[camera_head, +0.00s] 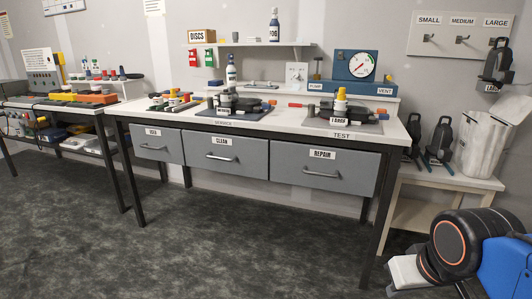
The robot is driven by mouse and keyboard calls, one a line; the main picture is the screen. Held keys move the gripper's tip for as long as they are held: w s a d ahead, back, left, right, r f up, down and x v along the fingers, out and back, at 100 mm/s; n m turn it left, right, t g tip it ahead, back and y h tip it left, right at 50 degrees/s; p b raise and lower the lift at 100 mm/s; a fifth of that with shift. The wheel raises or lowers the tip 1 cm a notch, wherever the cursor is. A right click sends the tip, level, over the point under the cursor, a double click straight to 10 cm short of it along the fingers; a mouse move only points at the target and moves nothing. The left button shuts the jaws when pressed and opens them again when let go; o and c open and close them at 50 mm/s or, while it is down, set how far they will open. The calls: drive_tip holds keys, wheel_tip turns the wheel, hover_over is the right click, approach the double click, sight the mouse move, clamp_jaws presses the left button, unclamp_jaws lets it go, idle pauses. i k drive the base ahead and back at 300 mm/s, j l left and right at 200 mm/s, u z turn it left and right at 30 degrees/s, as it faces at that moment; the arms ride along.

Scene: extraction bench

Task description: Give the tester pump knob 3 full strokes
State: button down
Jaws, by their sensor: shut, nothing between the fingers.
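The tester is a blue box (342,90) with a round white pressure gauge (361,65). It stands on the raised shelf at the back right of the bench. A small knob (317,66) stands up at its left end, above a label that reads PUMP (315,86). The knob looks dark with a brownish top, but is too small to see its travel. A VENT label (385,91) is at the tester's right end. Part of my arm shows at the lower right, far from the tester. I cannot make out my gripper's fingers there.
The white bench top (280,120) holds a TEST mat (345,126) with a device on it and a SERVICE mat (228,121) with another. Drawers (325,174) hang below. The floor in front is clear.

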sight(317, 59)
drive_tip(key=i+j+z, duration=0.15)
drive_tip(key=i+j, duration=0.15)
drive_tip(key=i+j+z, duration=0.15)
drive_tip(key=i+j, duration=0.2)
drive_tip(key=i+j+z, duration=0.1)
drive_tip(key=i+j, duration=0.15)
drive_tip(key=j, duration=0.15)
drive_tip(key=i+j+z, duration=0.15)
drive_tip(key=i+j, duration=0.15)
drive_tip(key=i+j+z, duration=0.15)
drive_tip(key=j, duration=0.35)
drive_tip(key=i, duration=0.1)
